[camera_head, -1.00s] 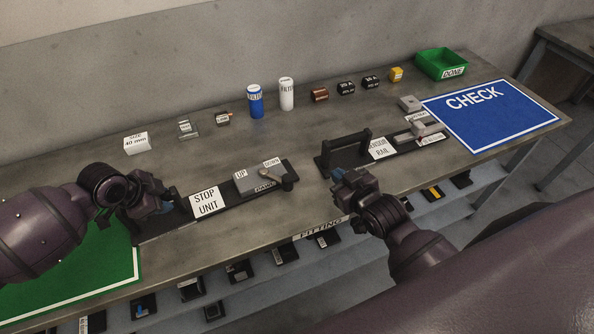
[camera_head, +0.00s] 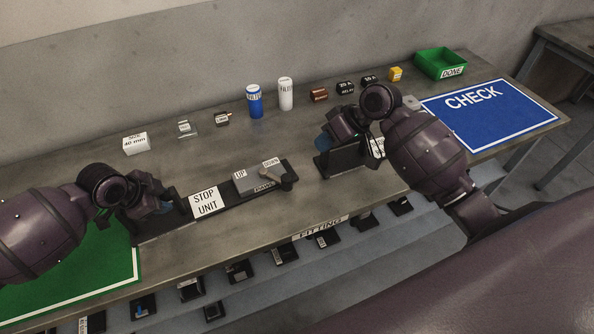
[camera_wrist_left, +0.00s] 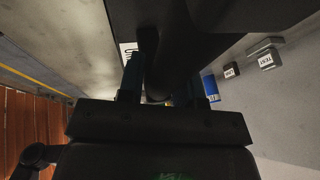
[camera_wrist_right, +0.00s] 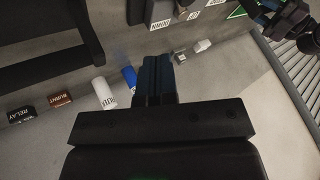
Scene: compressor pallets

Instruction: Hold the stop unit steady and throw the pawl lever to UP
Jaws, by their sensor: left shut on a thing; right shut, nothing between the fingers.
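The stop unit (camera_head: 232,205) is a long dark base on the bench with a white STOP UNIT label and a grey block marked UP and DOWN. The pawl lever (camera_head: 284,178) lies at the DOWN end of the block. My left gripper (camera_head: 165,205) is shut on the handle at the unit's left end. In the left wrist view, my left fingers (camera_wrist_left: 170,78) close around a dark bar.
The sensor rail (camera_head: 350,162) is partly hidden by my right arm. Blue (camera_head: 254,102) and white filters (camera_head: 286,94), small parts and a green DONE bin (camera_head: 440,62) line the back. A blue CHECK mat (camera_head: 490,115) lies right. Bench between unit and back row is clear.

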